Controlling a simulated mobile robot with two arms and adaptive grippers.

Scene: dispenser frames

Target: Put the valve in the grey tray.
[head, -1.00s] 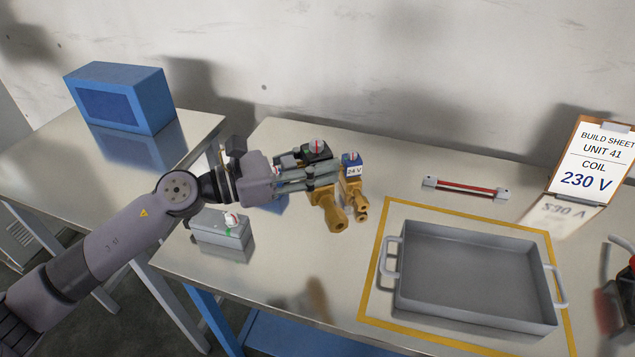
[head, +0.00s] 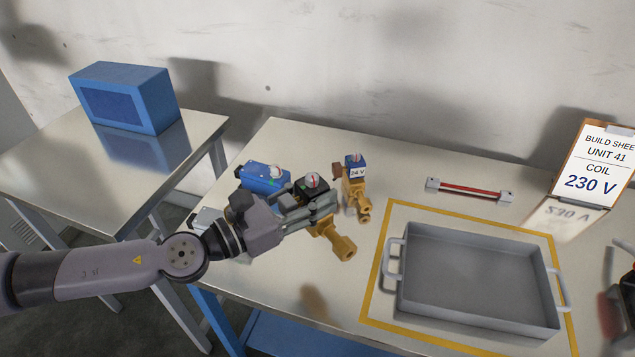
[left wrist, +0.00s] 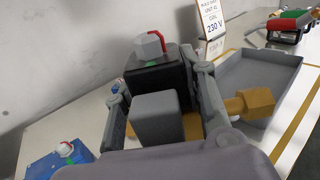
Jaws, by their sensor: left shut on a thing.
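My left gripper (head: 322,208) is shut on a valve with a black coil (head: 308,188) and a brass body (head: 335,242). In the left wrist view the black coil (left wrist: 160,78) sits between the fingers, with a grey, red-marked knob on top and the brass port (left wrist: 250,103) sticking out to the right. The held valve seems to be above the table, left of the grey tray (head: 478,318). The tray is empty and has a handle at each end. A second valve with a blue coil marked 24 V (head: 356,168) stands behind the held one. My right gripper is not in view.
A blue box with a knob (head: 262,180) lies behind my gripper; a grey box (head: 205,220) is mostly hidden by it. A yellow outline surrounds the tray. Behind stand a red-rod part (head: 468,190) and a build sheet (head: 597,165) reading 230 V. A red object is cut off at right.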

